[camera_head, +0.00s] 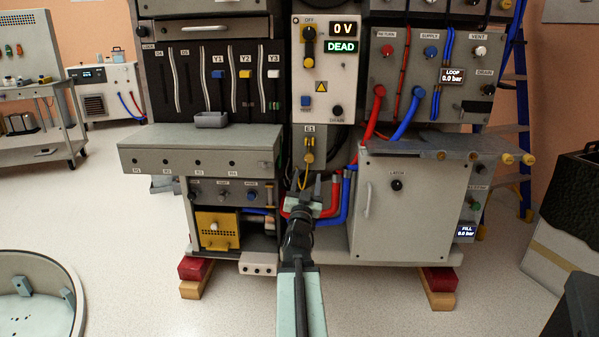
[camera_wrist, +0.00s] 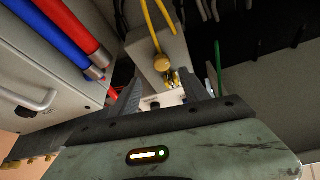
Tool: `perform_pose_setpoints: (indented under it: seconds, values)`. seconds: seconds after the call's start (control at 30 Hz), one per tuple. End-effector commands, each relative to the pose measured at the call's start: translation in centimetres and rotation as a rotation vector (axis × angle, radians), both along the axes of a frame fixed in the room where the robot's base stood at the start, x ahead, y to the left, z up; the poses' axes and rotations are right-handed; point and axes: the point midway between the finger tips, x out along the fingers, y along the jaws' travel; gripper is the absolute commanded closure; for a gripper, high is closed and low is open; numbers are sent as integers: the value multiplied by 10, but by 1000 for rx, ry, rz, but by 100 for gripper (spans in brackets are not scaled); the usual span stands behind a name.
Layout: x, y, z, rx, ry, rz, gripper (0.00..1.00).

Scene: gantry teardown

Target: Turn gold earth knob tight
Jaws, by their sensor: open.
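Below the E1 label on the centre panel sits a gold earth fitting (camera_head: 308,157) with a yellow cable (camera_head: 303,179) hanging from it. In the wrist view a round gold knob (camera_wrist: 161,63) stands on a pale box, beside smaller brass parts (camera_wrist: 173,79) and the yellow cable (camera_wrist: 154,28). My gripper (camera_head: 308,190) is in front of and below the fitting. In the wrist view its two dark fingers (camera_wrist: 165,94) are apart, with the knob beyond the tips. Nothing shows between them, and I see no contact. The panel's displays read 0 V and DEAD.
Red hoses (camera_head: 330,200) and blue hoses (camera_head: 347,194) run close to the right of my gripper. A grey cabinet (camera_head: 415,205) stands on the right. A grey worktop (camera_head: 200,150) juts out on the left.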

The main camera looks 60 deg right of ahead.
Motion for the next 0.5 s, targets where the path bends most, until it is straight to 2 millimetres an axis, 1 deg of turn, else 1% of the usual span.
perform_pose_setpoints:
  seconds: [0.17, 0.4, 0.5]
  values:
    - [9, -11, 8, 0, 3, 4, 46]
    - [29, -47, 26, -1, 5, 6, 46]
    - [35, -59, 31, 0, 5, 8, 46]
